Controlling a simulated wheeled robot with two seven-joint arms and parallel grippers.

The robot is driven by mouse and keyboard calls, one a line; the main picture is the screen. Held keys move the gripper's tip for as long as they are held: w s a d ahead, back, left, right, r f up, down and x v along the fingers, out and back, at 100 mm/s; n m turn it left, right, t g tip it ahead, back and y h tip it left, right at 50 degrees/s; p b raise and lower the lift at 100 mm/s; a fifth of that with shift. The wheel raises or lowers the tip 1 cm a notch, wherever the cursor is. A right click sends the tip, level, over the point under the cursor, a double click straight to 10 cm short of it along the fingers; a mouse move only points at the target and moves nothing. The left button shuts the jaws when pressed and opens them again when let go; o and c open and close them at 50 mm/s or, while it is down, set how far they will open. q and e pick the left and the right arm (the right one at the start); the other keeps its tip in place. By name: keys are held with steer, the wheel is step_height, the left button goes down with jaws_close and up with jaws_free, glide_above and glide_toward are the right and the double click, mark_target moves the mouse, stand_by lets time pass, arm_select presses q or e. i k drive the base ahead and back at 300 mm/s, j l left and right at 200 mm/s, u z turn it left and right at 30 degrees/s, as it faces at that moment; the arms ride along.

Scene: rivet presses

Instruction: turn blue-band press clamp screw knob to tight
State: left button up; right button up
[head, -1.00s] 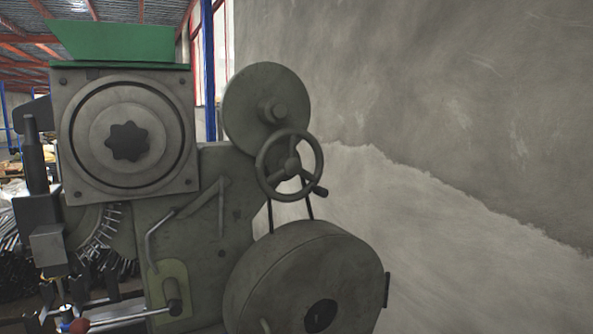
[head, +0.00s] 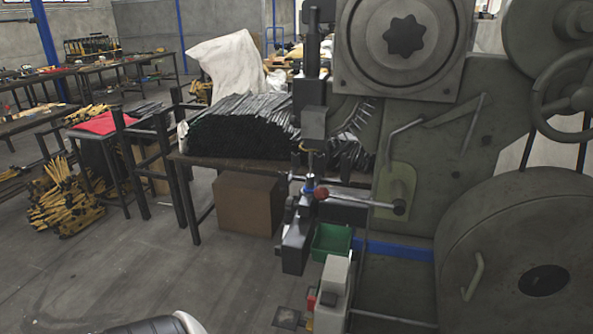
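A grey-green press (head: 468,150) fills the right of the head view, with a blue band (head: 395,249) low on its body. A lever ending in a red ball (head: 321,192) sticks out to the left at working height. A small blue part (head: 309,187) sits beside the ball on a dark vertical fixture (head: 297,240). I cannot tell which small part is the clamp screw knob, or whether it is tight. Neither of my grippers is in view.
A green bin (head: 331,242) and a pale box with a red button (head: 331,290) stand below the fixture. A table with a dark stack of rods (head: 240,128) is behind, with a cardboard box (head: 248,203) under it. Floor is open at lower left.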

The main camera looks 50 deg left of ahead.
mark_target(290, 204)
steer(key=u, duration=1.65)
steer(key=i+j+z, duration=0.2)
steer(key=j+z, duration=0.2)
steer(key=j, duration=0.65)
steer(key=j+z, duration=0.45)
steer(key=j, duration=0.65)
